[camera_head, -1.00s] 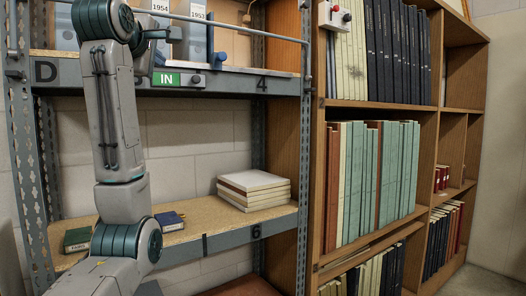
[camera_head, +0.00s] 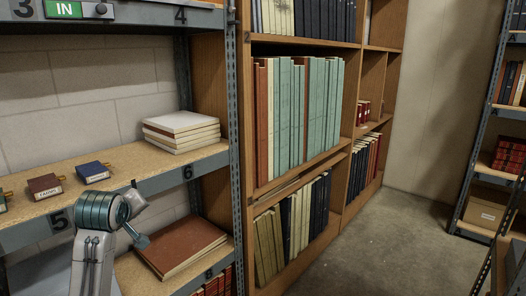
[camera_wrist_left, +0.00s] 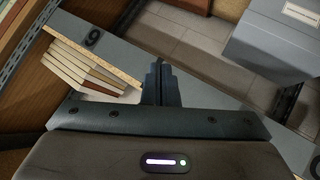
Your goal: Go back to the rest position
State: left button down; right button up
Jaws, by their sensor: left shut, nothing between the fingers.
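My left arm comes in at the lower left of the head view, bent in front of the grey metal shelf (camera_head: 180,178). Its gripper (camera_head: 138,239) is small and partly hidden behind the wrist. The left wrist view shows the left gripper (camera_wrist_left: 161,82) with its two dark fingers together and nothing between them. My right gripper is in neither view.
On the metal shelf are a stack of white-covered books (camera_head: 181,131), a blue book (camera_head: 93,172), a brown book (camera_head: 44,186) and a large red-brown volume (camera_head: 181,246) lower down. A wooden bookcase (camera_head: 245,160) stands beside it. The floor (camera_head: 360,245) at right is clear.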

pick_arm(q)
jog(key=s+d+f+m+g, duration=0.2)
jog(key=s+f+m, duration=0.1)
jog(key=s+f, duration=0.75)
jog(key=s+d+f+m+g, duration=0.1)
jog(key=s+f+m+g, duration=0.15)
jog(key=s+f, duration=0.75)
jog(key=s+d+f+m+g, duration=0.1)
jog(key=s+f+m, duration=0.1)
jog(key=s+f, duration=0.35)
jog(key=s+d+f+m+g+h, duration=0.1)
jog(key=s+f, duration=0.1)
jog(key=s, duration=0.6)
jog(key=s+d+f+m+g, duration=0.1)
jog(key=s+f+m, duration=0.1)
jog(key=s+f, duration=0.35)
jog(key=s+a+f+g+b, duration=0.1)
jog(key=a+f, duration=0.1)
jog(key=f, duration=1.4)
jog(key=s+a+f+b, duration=0.1)
jog(key=f, duration=1.6)
jog(key=s+a+f+g+b, duration=0.1)
jog(key=s+f, duration=1.7)
jog(key=shift+a+f+n, duration=0.2)
jog(key=shift+n, duration=0.15)
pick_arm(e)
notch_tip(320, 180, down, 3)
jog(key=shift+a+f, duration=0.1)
